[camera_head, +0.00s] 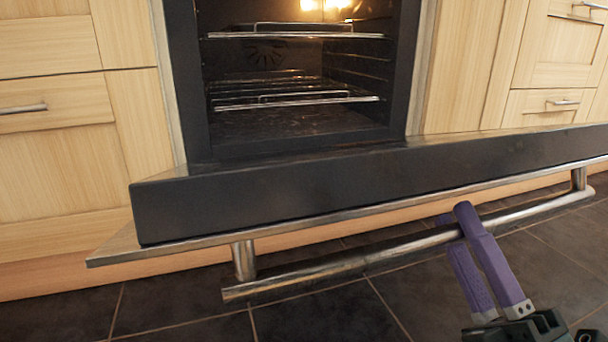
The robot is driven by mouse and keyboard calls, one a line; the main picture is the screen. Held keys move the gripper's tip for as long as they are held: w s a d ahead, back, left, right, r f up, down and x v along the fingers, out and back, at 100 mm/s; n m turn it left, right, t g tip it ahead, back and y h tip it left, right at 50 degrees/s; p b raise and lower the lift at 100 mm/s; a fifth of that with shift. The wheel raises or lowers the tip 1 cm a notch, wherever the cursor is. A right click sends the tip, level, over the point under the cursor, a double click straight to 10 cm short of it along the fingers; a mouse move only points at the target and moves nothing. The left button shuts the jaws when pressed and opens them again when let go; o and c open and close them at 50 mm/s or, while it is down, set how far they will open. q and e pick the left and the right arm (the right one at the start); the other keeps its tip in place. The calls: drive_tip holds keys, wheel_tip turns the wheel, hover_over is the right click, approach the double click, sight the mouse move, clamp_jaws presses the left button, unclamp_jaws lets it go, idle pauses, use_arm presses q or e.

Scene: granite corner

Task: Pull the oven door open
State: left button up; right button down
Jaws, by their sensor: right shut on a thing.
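The oven door (330,193) is swung far down and stands out from the oven (180,75) toward me, with its thick dark edge facing up and forward. Its long metal bar handle (340,262) runs across the lower part of the view, below the door. My right gripper (455,217) comes from the lower right, and its purple fingers are shut on the handle, right of the handle's middle. The oven cavity is open to view, with wire racks (290,99) and a lit lamp inside. My left gripper is not in view.
Light wooden cabinets with drawers stand left (60,150) and right (565,50) of the oven. The dark tiled floor (340,315) below and in front of the handle is clear.

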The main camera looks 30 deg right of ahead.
drive_tip(key=shift+s+a+f+b, duration=0.1)
drive_tip(key=shift+f+b, duration=0.2)
drive_tip(key=shift+f, duration=0.6)
drive_tip(key=shift+s+d+f+b, duration=0.15)
drive_tip(key=shift+f+b, duration=0.1)
drive_tip(key=shift+f, duration=0.7)
drive_tip(key=shift+s+a+f+b, duration=0.15)
drive_tip(key=shift+f+b, duration=0.15)
drive_tip(key=shift+f, duration=0.6)
drive_tip(key=c, duration=1)
unclamp_jaws()
drive_tip(key=shift+w, duration=0.1)
drive_tip(key=o, duration=0.3)
drive_tip(key=shift+w+r, duration=0.1)
drive_tip(key=shift+w, duration=0.1)
drive_tip(key=shift+s, duration=0.1)
